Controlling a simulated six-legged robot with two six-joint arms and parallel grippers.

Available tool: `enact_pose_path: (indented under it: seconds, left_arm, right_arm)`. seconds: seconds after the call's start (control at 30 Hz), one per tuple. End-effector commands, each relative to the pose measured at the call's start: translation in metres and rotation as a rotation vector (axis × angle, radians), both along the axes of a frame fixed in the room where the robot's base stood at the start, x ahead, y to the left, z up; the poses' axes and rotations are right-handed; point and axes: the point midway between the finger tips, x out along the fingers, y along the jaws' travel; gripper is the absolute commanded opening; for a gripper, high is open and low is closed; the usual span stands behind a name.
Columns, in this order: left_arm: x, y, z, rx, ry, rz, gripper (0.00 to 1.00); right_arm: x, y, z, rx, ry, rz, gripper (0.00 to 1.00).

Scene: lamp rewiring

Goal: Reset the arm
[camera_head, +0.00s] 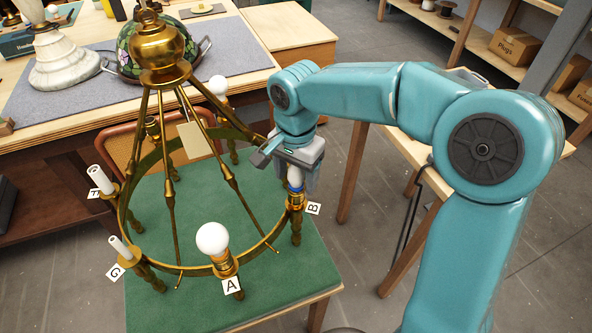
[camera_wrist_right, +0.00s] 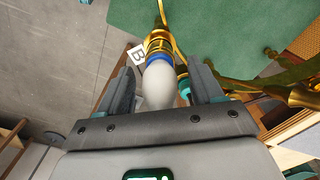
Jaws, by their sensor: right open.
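A brass ring chandelier (camera_head: 178,270) stands over a green-topped table (camera_head: 180,305). My right gripper (camera_head: 293,172) is at the socket tagged B (camera_head: 297,198). In the right wrist view my right gripper (camera_wrist_right: 160,90) is open, with one finger on each side of a white bulb (camera_wrist_right: 158,85). A gap shows between the bulb and the fingers. The bulb stands in the brass socket, with a blue band at its base. A round white bulb (camera_head: 212,239) stands at socket A. My left gripper is not in view.
A workbench (camera_head: 225,84) behind holds a marble lamp base (camera_head: 62,60) and a stained-glass shade (camera_head: 130,55). Shelves with boxes (camera_head: 515,47) stand at the back right.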

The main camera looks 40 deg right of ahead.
Motion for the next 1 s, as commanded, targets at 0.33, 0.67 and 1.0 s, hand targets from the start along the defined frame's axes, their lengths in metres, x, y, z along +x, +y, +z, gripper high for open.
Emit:
enact_pose_path:
  seconds: [0.33,0.67,1.0]
  left_arm:
    - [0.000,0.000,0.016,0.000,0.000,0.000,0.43]
    - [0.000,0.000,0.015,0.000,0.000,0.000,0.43]
    - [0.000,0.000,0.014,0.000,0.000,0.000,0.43]
  right_arm:
    - [0.000,0.000,0.001,0.001,0.000,0.552,0.66]
    - [0.000,0.000,0.000,0.001,-0.001,0.592,0.43]
    - [0.000,0.000,0.000,0.000,-0.001,0.560,0.01]
